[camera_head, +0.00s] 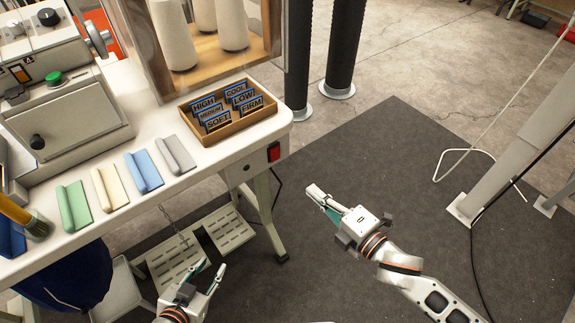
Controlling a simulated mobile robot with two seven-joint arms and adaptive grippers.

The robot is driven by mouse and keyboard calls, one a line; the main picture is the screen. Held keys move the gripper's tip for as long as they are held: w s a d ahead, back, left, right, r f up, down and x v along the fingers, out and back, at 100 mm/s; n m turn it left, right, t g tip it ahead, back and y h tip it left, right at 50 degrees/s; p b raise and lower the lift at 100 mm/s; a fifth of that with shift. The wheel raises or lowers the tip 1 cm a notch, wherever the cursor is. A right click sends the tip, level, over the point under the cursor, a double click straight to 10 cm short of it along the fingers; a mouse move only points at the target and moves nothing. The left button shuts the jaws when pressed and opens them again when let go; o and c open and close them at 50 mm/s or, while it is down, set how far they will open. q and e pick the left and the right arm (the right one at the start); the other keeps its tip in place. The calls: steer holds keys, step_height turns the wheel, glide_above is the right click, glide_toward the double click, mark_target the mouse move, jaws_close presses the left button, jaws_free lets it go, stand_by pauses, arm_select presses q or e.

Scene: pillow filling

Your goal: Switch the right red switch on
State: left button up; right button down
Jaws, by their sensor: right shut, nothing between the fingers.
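The red switch (274,153) sits in a dark housing on the right end face of the white table, near its front corner. I cannot tell which way its rocker is tipped. My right gripper (317,193) is shut and empty over the dark mat, to the right of and below the switch in the picture. Its fingers point up and left toward the table end, apart from the switch. My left gripper (209,268) is open and empty, low in front of the table, near the foot pedals.
Pedals (228,230) and a table leg (268,215) stand below. Black posts (343,45) rise behind; a grey metal frame (510,140) stands right.

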mark_target(277, 159)
steer(key=shift+a, duration=0.1)
steer(key=x, duration=1.4)
steer(key=shift+w+a+f+b, duration=0.2)
steer(key=shift+w+f+b, duration=0.05)
steer(key=shift+w+b, duration=0.15)
steer(key=shift+r, duration=0.1)
steer(key=shift+d, duration=0.15)
